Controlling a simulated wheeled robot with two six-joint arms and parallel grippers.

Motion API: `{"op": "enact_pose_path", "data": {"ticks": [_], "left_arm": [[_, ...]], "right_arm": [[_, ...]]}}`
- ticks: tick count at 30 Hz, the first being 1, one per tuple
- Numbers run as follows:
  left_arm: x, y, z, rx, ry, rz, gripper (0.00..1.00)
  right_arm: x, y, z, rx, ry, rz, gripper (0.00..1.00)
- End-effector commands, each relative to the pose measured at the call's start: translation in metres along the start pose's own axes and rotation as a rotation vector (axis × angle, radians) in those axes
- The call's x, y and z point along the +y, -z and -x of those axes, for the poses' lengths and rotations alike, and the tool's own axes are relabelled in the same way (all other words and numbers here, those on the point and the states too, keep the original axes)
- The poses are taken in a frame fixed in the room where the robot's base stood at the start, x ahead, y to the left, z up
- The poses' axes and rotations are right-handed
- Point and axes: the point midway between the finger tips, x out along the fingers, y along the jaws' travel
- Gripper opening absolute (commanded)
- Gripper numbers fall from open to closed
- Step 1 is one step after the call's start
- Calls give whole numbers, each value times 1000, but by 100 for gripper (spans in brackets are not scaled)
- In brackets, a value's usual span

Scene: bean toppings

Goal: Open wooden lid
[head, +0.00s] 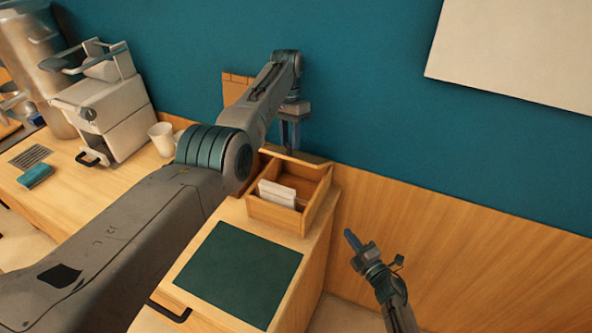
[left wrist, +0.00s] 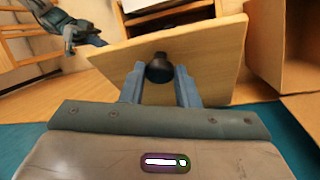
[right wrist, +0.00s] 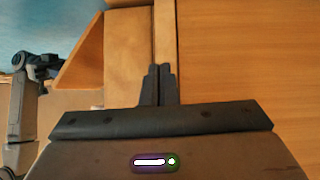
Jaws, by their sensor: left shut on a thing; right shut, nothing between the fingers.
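The wooden lid (left wrist: 205,48) is a flat light board with a dark round knob (left wrist: 159,68), seen in the left wrist view. My left gripper (left wrist: 160,78) is shut on that knob and the lid tilts in front of the box. In the head view my left gripper (head: 290,138) points down at the back of the wooden box (head: 273,213), and the lid (head: 297,156) shows as a thin edge there. The box is open at the front and white packets (head: 277,193) stand inside. My right gripper (head: 351,241) is shut and empty, to the right of the counter.
A dark green mat (head: 238,275) lies on the counter in front of the box. A white cup (head: 162,138) and a white machine (head: 108,118) stand to the left. A blue wall with wood panelling (head: 460,235) closes off the back.

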Motion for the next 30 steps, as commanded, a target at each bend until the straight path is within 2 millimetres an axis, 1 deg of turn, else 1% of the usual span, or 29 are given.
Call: {"op": "enact_pose_path", "data": {"ticks": [1,2,3,6,9,12,17,27,30], "left_arm": [[0,0,1,3,1,0,0],[0,0,1,3,1,0,0],[0,0,1,3,1,0,0],[0,0,1,3,1,0,0],[0,0,0,3,1,0,0],[0,0,0,2,1,0,0],[0,0,0,2,1,0,0],[0,0,0,1,1,0,0],[0,0,0,1,0,0,0]], "right_arm": [[40,6,-22,71,-74,132,0],[59,12,-32,115,-112,216,0],[85,20,-43,169,-163,324,0],[133,36,-60,276,-261,554,0],[162,48,-68,347,-324,714,0],[176,55,-72,385,-357,806,0],[184,64,-83,402,-373,844,0],[193,93,-135,401,-371,839,0],[195,99,-147,401,-370,838,0]]}}
